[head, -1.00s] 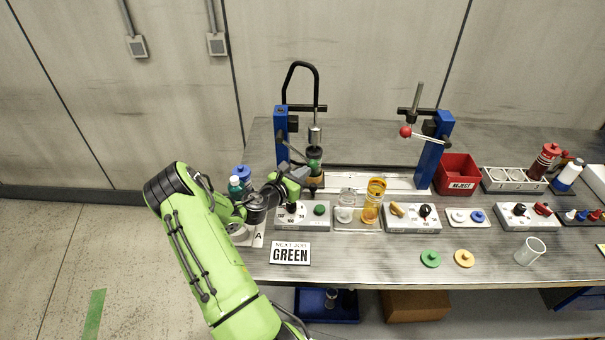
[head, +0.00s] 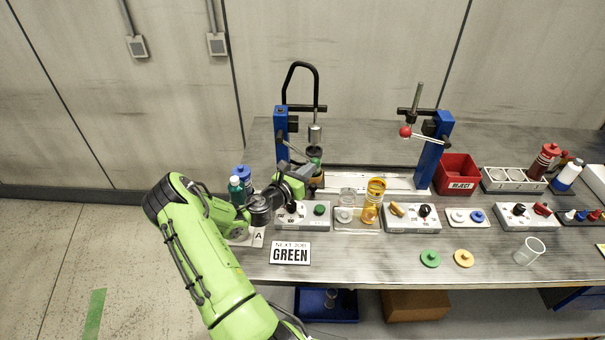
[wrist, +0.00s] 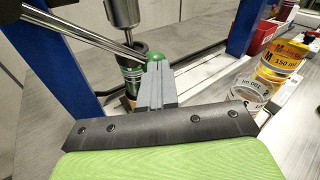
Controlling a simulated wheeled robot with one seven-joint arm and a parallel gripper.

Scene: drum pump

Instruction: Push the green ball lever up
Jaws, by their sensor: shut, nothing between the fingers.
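The green ball (wrist: 156,57) sits at the end of a metal lever (wrist: 95,34) in the wrist view. The lever also shows in the head view (head: 291,148), running from the left blue post (head: 281,135) towards my gripper. My gripper (wrist: 157,66) is shut and empty, with its fingertips right at the ball and covering its lower part. I cannot tell whether they touch it. In the head view, my gripper (head: 304,170) is in front of the left press, and the ball is not clearly visible there. A dark bottle with a green band (wrist: 132,77) stands behind the fingers, under the metal spindle (wrist: 122,12).
An orange-labelled container (head: 374,200) stands right of my gripper. Control boxes (head: 318,216) line the bench below it. A second press with a red ball lever (head: 405,132) and a red reject bin (head: 458,175) are farther right.

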